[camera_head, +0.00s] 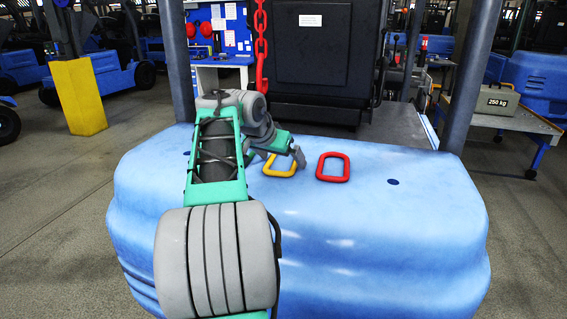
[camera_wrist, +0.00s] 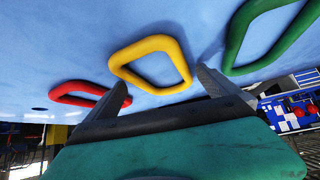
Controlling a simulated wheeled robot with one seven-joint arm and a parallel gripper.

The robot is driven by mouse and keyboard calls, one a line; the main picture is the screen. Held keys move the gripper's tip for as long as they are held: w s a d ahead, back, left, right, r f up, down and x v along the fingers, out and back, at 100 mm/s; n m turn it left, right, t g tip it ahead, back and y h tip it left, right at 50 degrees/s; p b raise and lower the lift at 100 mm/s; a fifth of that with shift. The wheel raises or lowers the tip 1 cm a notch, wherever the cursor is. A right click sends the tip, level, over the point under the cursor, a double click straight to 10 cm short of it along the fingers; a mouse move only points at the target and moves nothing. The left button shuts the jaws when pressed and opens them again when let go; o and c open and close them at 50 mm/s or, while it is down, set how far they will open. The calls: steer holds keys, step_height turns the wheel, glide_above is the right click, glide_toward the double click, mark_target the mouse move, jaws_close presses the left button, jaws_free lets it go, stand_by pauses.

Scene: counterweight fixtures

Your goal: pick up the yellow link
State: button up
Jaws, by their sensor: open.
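The yellow link (camera_head: 279,174) is a rounded rectangular ring lying on top of the blue counterweight (camera_head: 400,225). My arm covers part of its far side in the head view. In the wrist view the yellow link (camera_wrist: 146,46) lies just beyond my gripper (camera_wrist: 163,82). My gripper is open and empty. One fingertip is on either side of the link's near end, and I cannot tell whether either touches it. In the head view my gripper (camera_head: 280,156) is low over the link.
A red link (camera_head: 333,179) lies close to the right of the yellow one; the wrist view shows it left. A green link (camera_wrist: 234,45) lies on the other side in the wrist view. A dark post (camera_head: 468,75) and a hanging red chain (camera_head: 261,45) stand behind.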

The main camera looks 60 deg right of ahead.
steer(key=shift+c, duration=0.2)
steer(key=c, duration=1.7)
steer(key=shift+r, duration=0.1)
steer(key=shift+c, duration=0.7)
steer(key=shift+r, duration=0.1)
